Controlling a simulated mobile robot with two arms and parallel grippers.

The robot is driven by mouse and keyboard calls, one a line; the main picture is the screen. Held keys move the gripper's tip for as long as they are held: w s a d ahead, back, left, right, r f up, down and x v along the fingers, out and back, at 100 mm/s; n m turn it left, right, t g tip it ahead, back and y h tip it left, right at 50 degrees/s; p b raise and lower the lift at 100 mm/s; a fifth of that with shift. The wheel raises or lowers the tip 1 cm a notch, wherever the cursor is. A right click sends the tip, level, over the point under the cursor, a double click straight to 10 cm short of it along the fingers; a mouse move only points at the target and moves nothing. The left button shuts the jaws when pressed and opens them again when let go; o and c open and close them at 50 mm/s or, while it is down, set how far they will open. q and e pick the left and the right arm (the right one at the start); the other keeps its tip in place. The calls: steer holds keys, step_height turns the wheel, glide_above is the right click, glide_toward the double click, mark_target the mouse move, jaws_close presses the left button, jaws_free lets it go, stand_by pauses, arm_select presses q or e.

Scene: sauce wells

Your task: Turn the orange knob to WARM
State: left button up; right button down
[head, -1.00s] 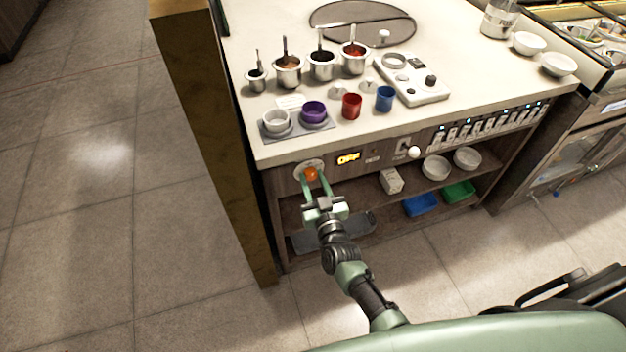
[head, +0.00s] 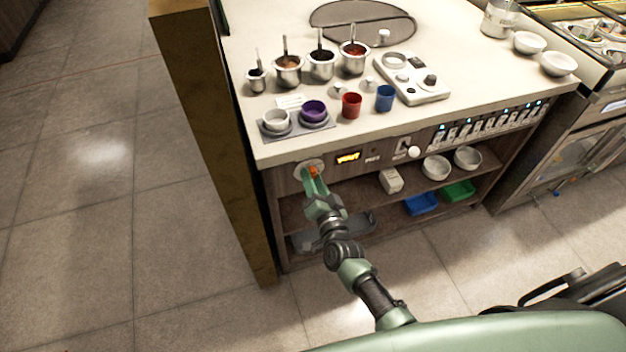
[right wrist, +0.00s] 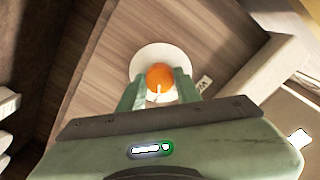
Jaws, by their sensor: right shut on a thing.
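The orange knob (head: 313,171) sits on a pale round plate on the counter's front panel. In the right wrist view the knob (right wrist: 160,76) lies between my fingers, with a white mark on its lower part. My right gripper (head: 311,178) is shut on the knob, one finger on each side; its fingers also show in the right wrist view (right wrist: 158,88). The display (head: 348,157) right of the knob glows yellow; its text is too small to read surely. My left gripper is not in view.
Above the knob, a grey tray (head: 298,131) with a white and a purple cup stands near the counter edge. A red cup (head: 351,106) and a blue cup (head: 385,98) are beside it. A brown post (head: 205,120) rises close to the left.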

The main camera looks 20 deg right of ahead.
steer(key=shift+m, duration=0.3)
stand_by(0.4)
steer(key=c, duration=1)
jaws_free()
steer(key=shift+s, duration=0.1)
steer(key=s, duration=0.7)
steer(key=shift+s+r, duration=0.15)
steer(key=shift+s, duration=0.2)
